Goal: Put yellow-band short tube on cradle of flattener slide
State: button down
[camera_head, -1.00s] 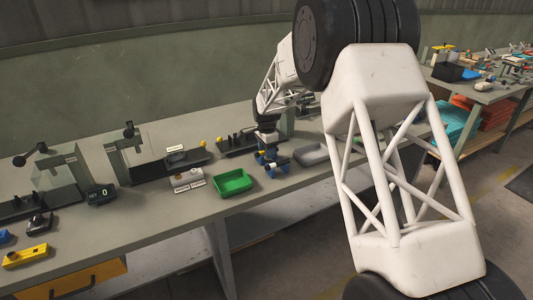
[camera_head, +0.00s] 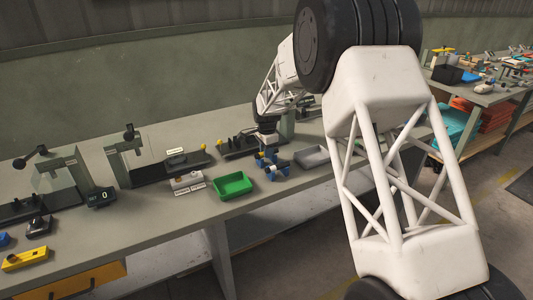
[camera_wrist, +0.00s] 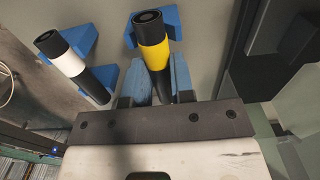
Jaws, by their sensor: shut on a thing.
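The yellow-band tube (camera_wrist: 153,47), dark with a broad yellow band and an open end, is between the fingers of my gripper (camera_wrist: 156,98) in the wrist view. The gripper is shut on it. Blue blocks (camera_wrist: 176,22) lie close behind it; I cannot tell whether the tube touches them. In the head view my gripper (camera_head: 266,150) is low over the blue blocks (camera_head: 277,171) on the bench, and the tube is too small to make out. I cannot tell for sure which fixture is the flattener slide.
A white-band tube (camera_wrist: 68,60) lies on blue blocks beside the held tube. A green tray (camera_head: 233,185) is left of my gripper and a grey tray (camera_head: 312,157) right of it. The front bench strip is mostly clear.

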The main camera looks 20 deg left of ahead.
jog(key=shift+r, duration=0.45)
notch_tip(320, 180, up, 2)
jog(key=shift+r, duration=0.1)
jog(key=s+d, duration=0.4)
jog(key=s, duration=0.3)
jog(key=s+d+r, duration=0.1)
jog(key=s+d, duration=0.2)
jog(key=s, duration=0.4)
jog(key=shift+d, duration=0.35)
jog(key=shift+r, duration=0.1)
jog(key=shift+w, duration=0.1)
